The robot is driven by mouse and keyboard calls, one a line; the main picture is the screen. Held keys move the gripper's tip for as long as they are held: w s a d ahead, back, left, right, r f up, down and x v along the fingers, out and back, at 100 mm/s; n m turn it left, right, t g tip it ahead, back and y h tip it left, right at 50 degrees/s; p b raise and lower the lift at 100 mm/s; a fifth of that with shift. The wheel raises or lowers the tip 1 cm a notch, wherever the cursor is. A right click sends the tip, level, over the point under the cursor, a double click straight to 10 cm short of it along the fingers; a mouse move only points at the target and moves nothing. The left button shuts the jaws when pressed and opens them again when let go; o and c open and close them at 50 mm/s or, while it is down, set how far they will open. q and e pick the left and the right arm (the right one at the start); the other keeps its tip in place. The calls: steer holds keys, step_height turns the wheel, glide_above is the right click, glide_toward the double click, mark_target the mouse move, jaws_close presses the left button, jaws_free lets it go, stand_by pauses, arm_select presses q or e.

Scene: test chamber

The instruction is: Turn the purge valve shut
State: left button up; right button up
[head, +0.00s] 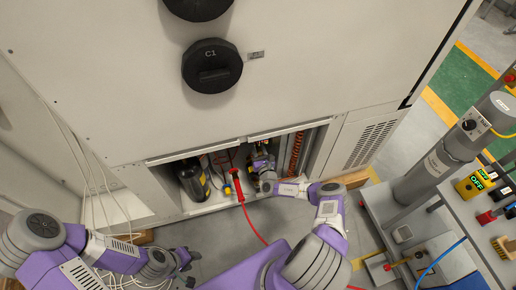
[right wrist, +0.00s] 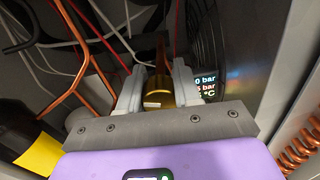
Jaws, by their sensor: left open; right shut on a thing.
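In the right wrist view, a brass-coloured round body (right wrist: 160,90), seemingly the purge valve, sits between the pale fingers of my right gripper (right wrist: 158,84). The gripper is shut on it. How far the valve is turned cannot be seen. In the head view, my right gripper (head: 262,172) reaches into the open low bay (head: 210,207) of the white cabinet, and the valve is hardly visible there. My left gripper (head: 187,268) is open and low at the lower left, outside the bay, away from the valve.
A black bottle (head: 192,180) stands at the bay's left. A red-handled hose (head: 237,186) comes out left of my right gripper. Orange coils (head: 296,152) hang at the right, also in the wrist view (right wrist: 300,148). A small display (right wrist: 205,86) shows behind the valve. A grey trolley stands right.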

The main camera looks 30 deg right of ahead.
steer(key=m, duration=0.3)
steer(key=shift+r, duration=0.1)
steer(key=m, duration=0.3)
steer(key=shift+m, duration=0.3)
steer(key=m, duration=0.3)
steer(key=shift+d+m, duration=0.1)
steer(key=shift+m, duration=0.2)
steer(key=shift+d+m+b, duration=0.1)
steer(key=shift+m+b, duration=0.35)
steer(key=shift+m, duration=1.55)
steer(key=o, duration=1.1)
steer(key=shift+c, duration=0.2)
steer(key=shift+s, duration=0.2)
